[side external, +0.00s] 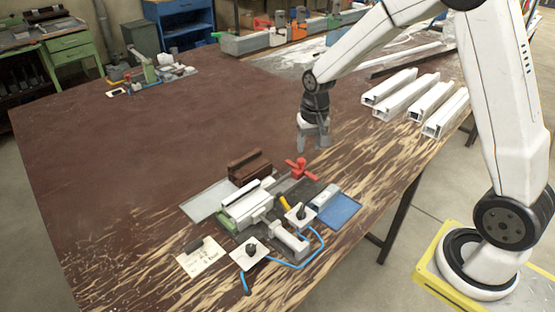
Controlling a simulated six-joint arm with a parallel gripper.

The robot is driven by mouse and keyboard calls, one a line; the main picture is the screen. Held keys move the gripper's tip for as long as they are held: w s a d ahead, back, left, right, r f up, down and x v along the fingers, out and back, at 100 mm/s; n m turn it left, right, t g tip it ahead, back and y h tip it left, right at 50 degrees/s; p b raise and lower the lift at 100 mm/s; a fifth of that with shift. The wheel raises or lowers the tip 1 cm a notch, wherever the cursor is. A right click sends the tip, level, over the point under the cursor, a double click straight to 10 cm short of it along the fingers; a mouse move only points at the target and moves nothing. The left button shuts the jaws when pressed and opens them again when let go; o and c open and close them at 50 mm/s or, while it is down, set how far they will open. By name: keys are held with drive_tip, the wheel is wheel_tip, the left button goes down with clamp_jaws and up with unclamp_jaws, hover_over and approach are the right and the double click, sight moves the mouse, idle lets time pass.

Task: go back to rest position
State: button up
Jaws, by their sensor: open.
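My gripper (315,146) points down above the worn brown table (140,150), its fingers apart and nothing seen between them. It is at the back right of the clamp fixture (250,207), apart from it. The fixture holds a short light profile piece, and a red knob (301,168) stands at its back right, close below my gripper. A brown block (249,165) sits at the fixture's back.
Several white profiles (416,98) lie at the right of the table. Small tools (150,72) lie at the back left. A blue hose (312,252) curls at the fixture's front. The table's left middle is clear.

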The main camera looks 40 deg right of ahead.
drive_tip(key=s+a+n, duration=0.3)
drive_tip(key=s, duration=0.4)
drive_tip(key=s+a+n+t, duration=0.1)
drive_tip(key=s+a+n, duration=0.2)
drive_tip(key=s, duration=0.5)
drive_tip(key=shift+a+r+t, duration=0.2)
drive_tip(key=shift+r+t, duration=0.1)
drive_tip(key=shift+r, duration=0.1)
drive_tip(key=shift+w, duration=0.2)
idle(0.6)
